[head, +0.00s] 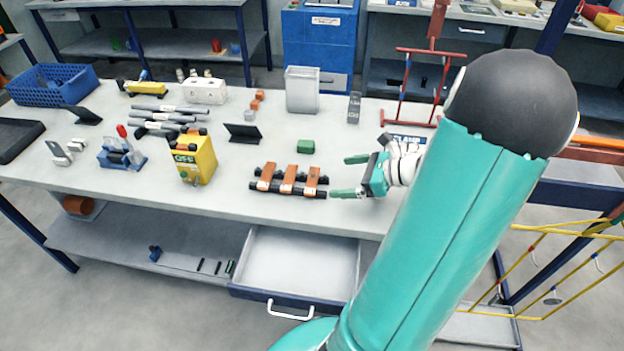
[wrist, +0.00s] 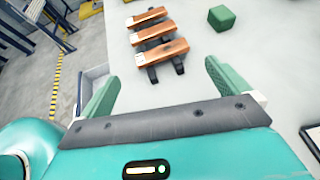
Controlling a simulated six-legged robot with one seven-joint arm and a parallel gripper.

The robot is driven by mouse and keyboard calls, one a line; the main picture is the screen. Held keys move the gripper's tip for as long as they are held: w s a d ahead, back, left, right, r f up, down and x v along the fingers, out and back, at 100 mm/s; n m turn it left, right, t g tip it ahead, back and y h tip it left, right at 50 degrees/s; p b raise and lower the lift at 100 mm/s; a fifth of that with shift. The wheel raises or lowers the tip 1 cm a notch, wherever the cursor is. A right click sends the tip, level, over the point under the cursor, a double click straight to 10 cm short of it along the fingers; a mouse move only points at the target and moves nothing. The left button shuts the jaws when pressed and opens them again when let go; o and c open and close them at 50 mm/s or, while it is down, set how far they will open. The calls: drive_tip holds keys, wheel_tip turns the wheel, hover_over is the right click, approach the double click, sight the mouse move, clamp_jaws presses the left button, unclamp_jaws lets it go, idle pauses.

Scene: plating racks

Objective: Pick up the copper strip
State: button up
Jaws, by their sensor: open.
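Three copper strips lie side by side across black supports near the front edge of the table: a left one (head: 266,177), a middle one (head: 288,180) and a right one (head: 312,181). In the wrist view they show at the top centre, the nearest strip (wrist: 163,52) just beyond the fingers, with the middle strip (wrist: 153,33) and the far strip (wrist: 146,16) behind it. My gripper (head: 345,176) is open and empty to the right of the strips, its green fingers pointing left towards them. In the wrist view the gripper (wrist: 161,74) has its fingers spread wide.
A green block (head: 306,147) stands behind the strips; it also shows in the wrist view (wrist: 221,18). A yellow box (head: 195,160) stands to their left. An open drawer (head: 300,258) juts out below the table. A red frame (head: 405,88) stands behind my gripper.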

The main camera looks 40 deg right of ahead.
sight(313, 179)
drive_tip(key=x, duration=0.7)
drive_tip(key=shift+w+f, duration=0.2)
drive_tip(key=shift+f, duration=0.1)
drive_tip(key=c, duration=0.8)
drive_tip(key=shift+c, duration=0.3)
drive_tip(key=shift+r, duration=0.9)
drive_tip(key=s+a+r, duration=0.9)
drive_tip(key=s+r, duration=0.1)
drive_tip(key=r, duration=0.1)
drive_tip(key=shift+a, duration=0.25)
